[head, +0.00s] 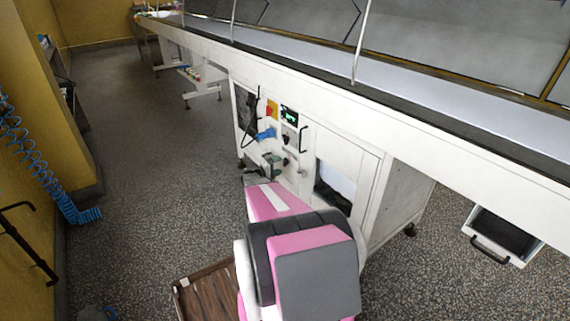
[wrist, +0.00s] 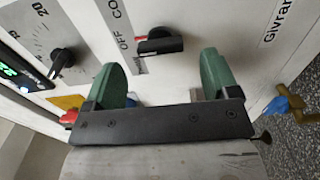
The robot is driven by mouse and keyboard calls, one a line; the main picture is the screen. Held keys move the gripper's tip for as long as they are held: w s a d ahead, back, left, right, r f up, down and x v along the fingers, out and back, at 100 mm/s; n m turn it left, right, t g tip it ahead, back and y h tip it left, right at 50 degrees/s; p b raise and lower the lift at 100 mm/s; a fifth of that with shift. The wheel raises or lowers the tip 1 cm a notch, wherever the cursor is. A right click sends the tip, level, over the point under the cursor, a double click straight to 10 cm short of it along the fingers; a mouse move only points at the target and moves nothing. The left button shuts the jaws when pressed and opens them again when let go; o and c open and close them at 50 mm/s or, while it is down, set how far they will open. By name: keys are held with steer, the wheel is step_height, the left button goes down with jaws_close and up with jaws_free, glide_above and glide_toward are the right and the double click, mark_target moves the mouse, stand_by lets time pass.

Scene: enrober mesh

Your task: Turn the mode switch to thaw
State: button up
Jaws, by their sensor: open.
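The mode switch (wrist: 160,40) is a black rotary knob with a red mark at one end, on a white panel in the wrist view. The label beside it reads "OFF" and "CO…"; the rest is cut off, and no word "thaw" is readable. My gripper (wrist: 162,78) is open, its two green fingers either side of the switch in the picture. The switch appears beyond the fingertips, with nothing between them; I cannot tell how near it is. In the head view my gripper (head: 271,163) is at the lower part of the machine's control panel, partly hiding it.
A black dial (wrist: 62,60) with a scale marked "20" and a green display (wrist: 8,70) sit left of the switch. A red knob (head: 270,109), a blue part (head: 266,134) and a black handle (head: 303,138) are nearby. A wooden crate (head: 205,290) stands on the floor.

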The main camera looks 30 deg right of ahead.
mark_target(284, 163)
steer(key=shift+w+d, duration=0.2)
steer(key=shift+d, duration=2.3)
steer(key=c, duration=0.9)
